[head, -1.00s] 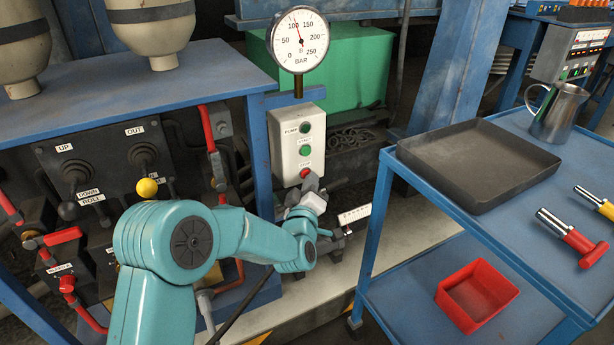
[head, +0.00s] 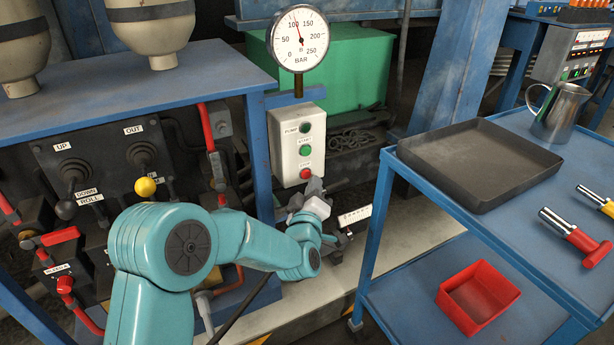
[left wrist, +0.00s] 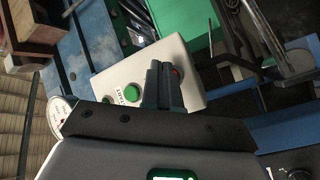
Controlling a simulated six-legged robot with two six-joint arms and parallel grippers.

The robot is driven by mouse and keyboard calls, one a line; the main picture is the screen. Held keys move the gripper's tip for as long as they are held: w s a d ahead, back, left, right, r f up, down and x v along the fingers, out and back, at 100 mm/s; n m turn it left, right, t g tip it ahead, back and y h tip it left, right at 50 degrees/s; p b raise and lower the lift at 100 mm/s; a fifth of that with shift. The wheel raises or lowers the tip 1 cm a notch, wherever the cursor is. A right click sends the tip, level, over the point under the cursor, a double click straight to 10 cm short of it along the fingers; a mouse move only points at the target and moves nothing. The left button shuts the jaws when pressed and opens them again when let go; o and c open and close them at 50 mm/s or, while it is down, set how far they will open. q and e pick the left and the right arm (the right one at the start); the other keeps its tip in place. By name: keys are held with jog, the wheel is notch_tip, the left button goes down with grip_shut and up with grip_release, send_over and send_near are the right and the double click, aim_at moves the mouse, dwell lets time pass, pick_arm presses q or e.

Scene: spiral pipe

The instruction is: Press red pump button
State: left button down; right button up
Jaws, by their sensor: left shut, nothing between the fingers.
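The pump box (head: 287,155) is a pale upright panel below the gauge in the head view. Its red stop button (head: 305,174) is at the bottom, with the green start button (head: 304,150) above it. My left gripper (head: 313,186) is shut and empty, just below and right of the red button, which shows above the fingers. In the left wrist view the shut fingers (left wrist: 162,84) stand in front of the pump box (left wrist: 112,78). The red button (left wrist: 176,71) is partly hidden by them; the green button (left wrist: 132,92) is clear. Contact cannot be told. My right gripper is out of view.
A round pressure gauge (head: 300,38) reads about 100 bar. A lever panel (head: 108,170) is on the left. A blue cart (head: 510,250) on the right bears a dark tray (head: 480,163), a metal jug (head: 560,110) and tools; a red bin (head: 478,298) is on its lower shelf.

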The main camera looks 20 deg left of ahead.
pick_arm(q)
jog(key=s+d, duration=0.1)
jog(key=s+d+b, duration=0.1)
jog(key=s+d, duration=0.1)
jog(key=shift+s+d, duration=0.1)
jog(key=shift+d, duration=0.2)
dwell(0.6)
